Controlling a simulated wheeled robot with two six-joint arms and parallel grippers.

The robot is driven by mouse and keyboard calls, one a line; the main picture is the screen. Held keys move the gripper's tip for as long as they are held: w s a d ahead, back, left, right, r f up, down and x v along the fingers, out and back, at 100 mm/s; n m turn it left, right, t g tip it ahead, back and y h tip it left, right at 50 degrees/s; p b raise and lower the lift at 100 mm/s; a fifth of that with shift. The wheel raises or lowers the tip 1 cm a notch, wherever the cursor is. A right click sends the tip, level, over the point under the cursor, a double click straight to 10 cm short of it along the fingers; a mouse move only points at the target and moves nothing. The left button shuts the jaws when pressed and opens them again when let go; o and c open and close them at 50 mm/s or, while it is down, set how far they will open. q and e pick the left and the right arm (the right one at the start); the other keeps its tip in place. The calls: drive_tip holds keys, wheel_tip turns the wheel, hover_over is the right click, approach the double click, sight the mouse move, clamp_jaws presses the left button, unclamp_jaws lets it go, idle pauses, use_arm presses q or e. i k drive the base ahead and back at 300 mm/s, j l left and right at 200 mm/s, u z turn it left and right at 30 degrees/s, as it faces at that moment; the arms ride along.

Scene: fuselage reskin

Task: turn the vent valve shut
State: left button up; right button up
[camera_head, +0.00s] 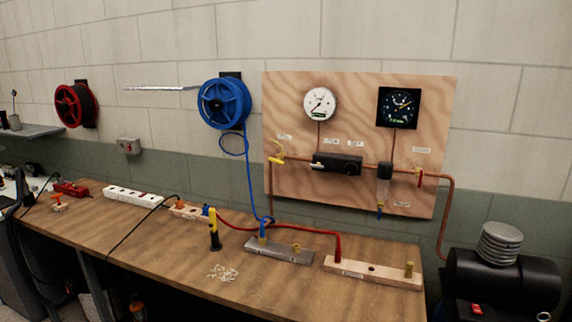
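A plywood panel (355,190) on the wall carries copper piping and small valves. A yellow valve handle (276,159) sits at the panel's left side, on the pipe below a small label (285,137). A red valve handle (419,177) sits at the right side, below another label (422,151). The label text is too small to read, so I cannot tell which handle is the vent valve or how far either is turned. Neither of my grippers is in view.
The panel holds a white gauge (320,103), a black gauge (397,107) and a dark regulator block (338,164). The wooden bench (180,262) below holds a wooden block (372,271), a grey block (279,251) and hoses. A black compressor (503,279) stands at right.

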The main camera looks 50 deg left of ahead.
sight(278, 160)
drive_tip(key=u, duration=1.55)
